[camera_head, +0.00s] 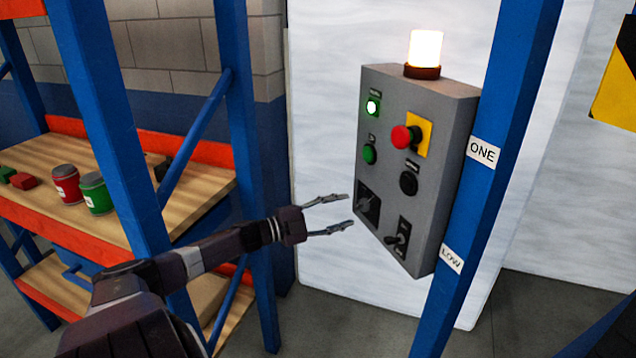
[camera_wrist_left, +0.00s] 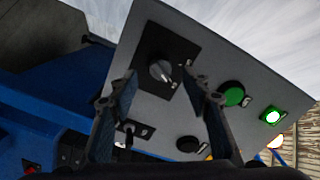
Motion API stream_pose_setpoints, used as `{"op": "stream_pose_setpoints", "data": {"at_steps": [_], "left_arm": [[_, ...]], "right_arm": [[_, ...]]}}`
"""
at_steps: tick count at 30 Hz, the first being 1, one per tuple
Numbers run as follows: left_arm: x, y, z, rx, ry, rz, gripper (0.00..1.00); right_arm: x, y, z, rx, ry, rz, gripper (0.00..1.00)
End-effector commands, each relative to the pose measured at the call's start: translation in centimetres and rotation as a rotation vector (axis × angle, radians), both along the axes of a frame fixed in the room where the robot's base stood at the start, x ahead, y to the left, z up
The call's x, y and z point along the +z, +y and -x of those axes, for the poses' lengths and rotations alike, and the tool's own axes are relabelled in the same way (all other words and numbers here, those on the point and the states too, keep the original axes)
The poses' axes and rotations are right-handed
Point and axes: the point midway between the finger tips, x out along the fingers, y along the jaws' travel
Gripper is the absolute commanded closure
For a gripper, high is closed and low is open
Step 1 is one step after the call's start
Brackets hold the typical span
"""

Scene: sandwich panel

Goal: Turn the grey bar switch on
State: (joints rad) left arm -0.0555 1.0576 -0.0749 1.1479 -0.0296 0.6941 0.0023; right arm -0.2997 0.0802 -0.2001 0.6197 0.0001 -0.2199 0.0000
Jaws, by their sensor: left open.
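The grey bar switch (camera_head: 367,203) is a grey knob on a square black plate at the lower left of the grey control panel (camera_head: 440,130). It also shows in the left wrist view (camera_wrist_left: 160,71), its bar tilted, between the fingertips in the picture. My left gripper (camera_head: 348,210) is open and empty, just left of the switch and pointing at it. The fingers appear apart from the knob; the exact gap is hard to tell. My right gripper is not in view.
The panel also holds a toggle switch (camera_head: 402,232), a black button (camera_head: 408,183), a green button (camera_head: 369,154), a lit green lamp (camera_head: 372,107) and a red emergency button (camera_head: 402,137). A lit beacon (camera_head: 425,50) is on top. A blue post (camera_head: 490,150) stands right.

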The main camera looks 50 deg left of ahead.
Motion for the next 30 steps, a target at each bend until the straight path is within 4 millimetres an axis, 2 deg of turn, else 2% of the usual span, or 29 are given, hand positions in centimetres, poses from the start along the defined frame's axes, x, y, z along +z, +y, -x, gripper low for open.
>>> {"op": "stream_pose_setpoints", "data": {"at_steps": [9, 16, 21, 30], "left_arm": [[-0.2, 1.0, 3.7, -0.001, 0.003, 0.0, 0.56], [-0.1, 1.6, 5.8, 0.0, 0.002, -0.001, 0.56], [0.0, 1.9, 6.6, -0.001, -0.001, -0.001, 0.56], [0.0, 1.9, 6.8, -0.001, -0.001, -0.001, 0.56]], "right_arm": [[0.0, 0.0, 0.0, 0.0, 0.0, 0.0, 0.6], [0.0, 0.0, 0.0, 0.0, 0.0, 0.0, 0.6], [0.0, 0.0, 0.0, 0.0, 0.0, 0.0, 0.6], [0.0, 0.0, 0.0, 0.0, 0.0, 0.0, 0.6]]}}
